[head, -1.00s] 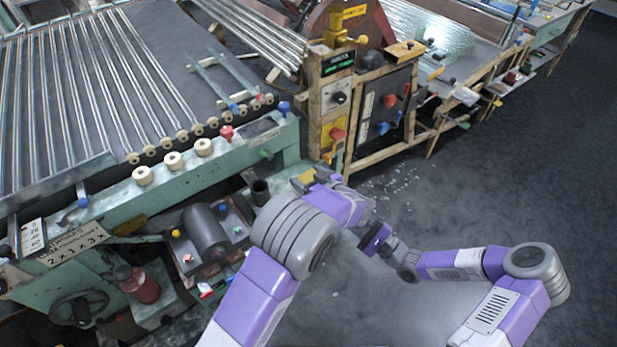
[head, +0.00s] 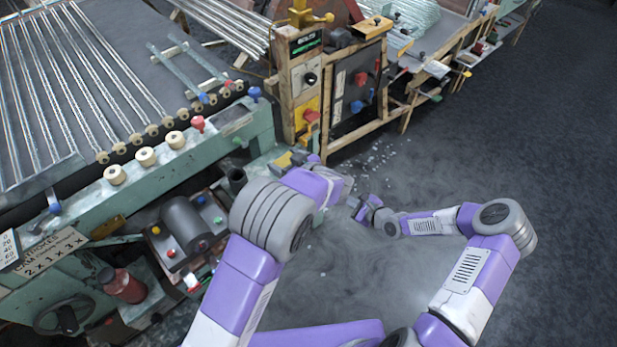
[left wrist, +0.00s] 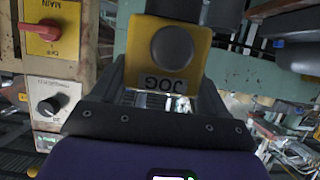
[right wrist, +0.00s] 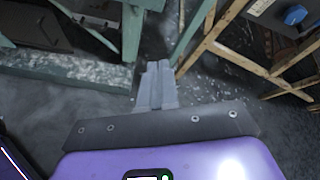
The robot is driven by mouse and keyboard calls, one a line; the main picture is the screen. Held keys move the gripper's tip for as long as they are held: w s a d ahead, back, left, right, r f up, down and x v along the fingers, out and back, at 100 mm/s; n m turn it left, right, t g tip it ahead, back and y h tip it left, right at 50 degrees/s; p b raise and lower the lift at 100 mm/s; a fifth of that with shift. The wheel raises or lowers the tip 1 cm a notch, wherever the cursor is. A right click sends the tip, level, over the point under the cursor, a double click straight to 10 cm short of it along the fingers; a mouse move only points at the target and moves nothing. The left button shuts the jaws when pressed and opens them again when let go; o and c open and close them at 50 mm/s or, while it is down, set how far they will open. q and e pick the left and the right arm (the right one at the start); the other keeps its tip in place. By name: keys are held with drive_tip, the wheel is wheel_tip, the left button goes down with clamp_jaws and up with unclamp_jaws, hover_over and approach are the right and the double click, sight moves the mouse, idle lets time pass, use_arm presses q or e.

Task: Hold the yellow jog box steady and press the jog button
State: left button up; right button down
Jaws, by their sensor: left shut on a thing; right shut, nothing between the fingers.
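The yellow jog box (left wrist: 192,62) fills the top middle of the left wrist view, its JOG label upside down. Its round dark jog button (left wrist: 171,46) faces the camera and is uncovered. In the head view the box (head: 283,161) is a small yellow patch at the end of the green machine. My left gripper (head: 299,157) is shut on the box, with a finger at each side of it. My right gripper (head: 358,207) is to the right of the box and apart from it. In the right wrist view its fingers (right wrist: 157,84) are together and empty.
The green machine (head: 190,147) with glass tubes lies left. Open grey floor (head: 480,130), with scattered bits near the panel, lies right.

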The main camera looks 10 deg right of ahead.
drive_tip(key=s+d+f+m+g+h, duration=0.1)
drive_tip(key=s+d+f+m+g, duration=0.3)
drive_tip(key=f+m+g, duration=0.25)
drive_tip(key=w+a+r+m+y, duration=0.1)
drive_tip(key=a+r+m+y, duration=0.1)
drive_tip(key=r+y, duration=0.2)
drive_tip(key=a+r+m+g+y, duration=0.1)
drive_tip(key=a+r+m+y, duration=0.1)
drive_tip(key=r, duration=0.8)
drive_tip(key=w+a+r+m+g+y, duration=0.1)
drive_tip(key=a+r+m+y, duration=0.1)
drive_tip(key=r+y, duration=0.4)
wheel_tip(320, 180, up, 2)
drive_tip(key=shift+w+a+r+m, duration=0.1)
drive_tip(key=shift+w+a+m, duration=0.25)
drive_tip(key=shift+a, duration=0.45)
drive_tip(key=a, duration=1)
drive_tip(key=shift+w, duration=0.4)
